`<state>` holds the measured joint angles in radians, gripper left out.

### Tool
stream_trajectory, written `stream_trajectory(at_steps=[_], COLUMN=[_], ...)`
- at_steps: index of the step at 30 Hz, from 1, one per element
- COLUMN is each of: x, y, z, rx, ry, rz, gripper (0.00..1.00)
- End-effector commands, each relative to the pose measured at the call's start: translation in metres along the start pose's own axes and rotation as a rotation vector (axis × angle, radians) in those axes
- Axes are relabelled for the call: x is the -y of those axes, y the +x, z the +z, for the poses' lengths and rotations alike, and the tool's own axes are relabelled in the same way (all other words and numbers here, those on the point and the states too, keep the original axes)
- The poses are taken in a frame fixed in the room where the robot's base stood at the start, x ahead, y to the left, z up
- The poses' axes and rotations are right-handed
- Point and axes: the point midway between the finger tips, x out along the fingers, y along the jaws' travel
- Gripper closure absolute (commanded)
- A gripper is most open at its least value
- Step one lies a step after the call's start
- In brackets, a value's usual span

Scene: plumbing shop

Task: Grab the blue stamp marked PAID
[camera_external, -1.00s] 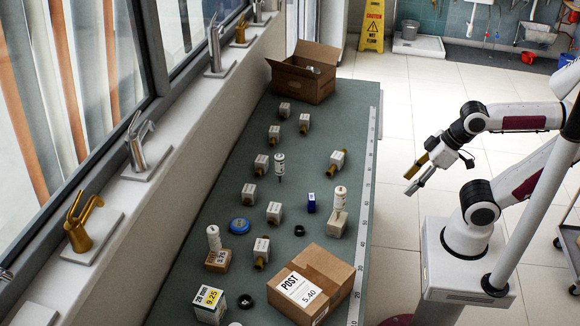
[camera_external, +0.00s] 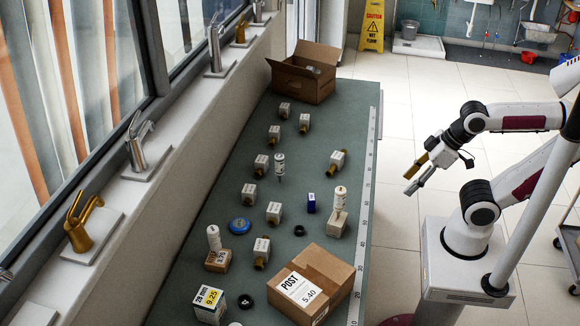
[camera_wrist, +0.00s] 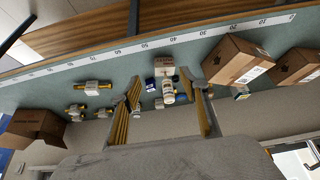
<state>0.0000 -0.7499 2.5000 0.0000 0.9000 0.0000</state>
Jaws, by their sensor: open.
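A small blue block (camera_external: 311,203) stands on the green bench, right of the middle, with a pale top. It is the likeliest blue stamp, but I cannot read PAID on it. In the wrist view a small blue thing (camera_wrist: 150,84) shows between the fingers, beside a white bottle. A round blue disc (camera_external: 240,226) lies further left on the bench. My gripper (camera_external: 413,179) is open and empty, in the air right of the bench, well apart from the blue block. Its two fingers also frame the wrist view (camera_wrist: 160,80).
A white bottle (camera_external: 341,198) stands on a pale box close right of the blue block. A black ring (camera_external: 300,230) lies below it. A large carton (camera_external: 330,268) fills the near right bench. Several valves stand around; an open carton (camera_external: 318,58) is at the far end.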

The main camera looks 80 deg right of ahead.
Motion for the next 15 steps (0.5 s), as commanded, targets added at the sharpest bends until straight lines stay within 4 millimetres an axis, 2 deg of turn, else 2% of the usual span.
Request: stream_trajectory(at_steps=[15], x=[0.0021], y=[0.0003], z=[-0.0039], rx=[-0.007], ry=[0.001], rz=[-0.007], gripper=[0.57])
